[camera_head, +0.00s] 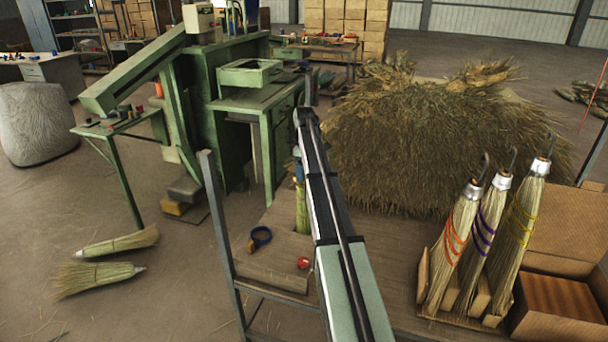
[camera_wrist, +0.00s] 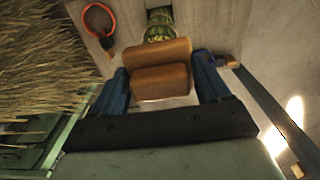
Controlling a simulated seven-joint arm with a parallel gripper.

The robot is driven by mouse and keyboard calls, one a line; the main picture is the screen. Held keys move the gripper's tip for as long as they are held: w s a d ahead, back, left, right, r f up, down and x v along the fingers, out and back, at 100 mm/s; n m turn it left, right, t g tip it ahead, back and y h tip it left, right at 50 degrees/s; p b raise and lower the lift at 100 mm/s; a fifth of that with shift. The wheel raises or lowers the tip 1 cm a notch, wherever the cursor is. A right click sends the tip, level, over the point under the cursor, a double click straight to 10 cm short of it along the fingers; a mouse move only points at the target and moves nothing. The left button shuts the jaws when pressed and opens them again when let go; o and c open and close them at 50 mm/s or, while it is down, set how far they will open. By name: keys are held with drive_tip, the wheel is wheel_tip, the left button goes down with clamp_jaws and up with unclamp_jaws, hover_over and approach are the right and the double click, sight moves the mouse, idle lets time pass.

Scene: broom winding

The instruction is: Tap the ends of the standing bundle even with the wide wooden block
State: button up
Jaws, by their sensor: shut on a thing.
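My gripper (camera_wrist: 161,68) has its two blue fingers on either side of the wide wooden block (camera_wrist: 160,82) and is shut on it. The block is orange-brown and shows two rounded parts in the wrist view. The standing bundle (camera_wrist: 158,24) shows just beyond the block, with a green and yellow top; the block hides part of it. Whether block and bundle touch I cannot tell. In the head view the bundle (camera_head: 302,212) stands upright on the wooden bench (camera_head: 283,248), partly behind my arm. The block is hidden there.
A blue ring (camera_head: 261,236) and a small red item (camera_head: 303,263) lie on the bench near the bundle. A large straw heap (camera_head: 430,145) is behind, and several finished brooms (camera_head: 463,235) stand at right. A green machine (camera_head: 215,110) stands at left.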

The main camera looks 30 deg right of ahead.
drive_tip(key=shift+r, duration=1.9)
drive_tip(key=shift+f, duration=0.15)
drive_tip(key=shift+f, duration=2.85)
drive_tip(key=shift+f, duration=0.55)
drive_tip(key=shift+r, duration=0.15)
drive_tip(key=shift+r, duration=3.4)
drive_tip(key=shift+s, duration=0.1)
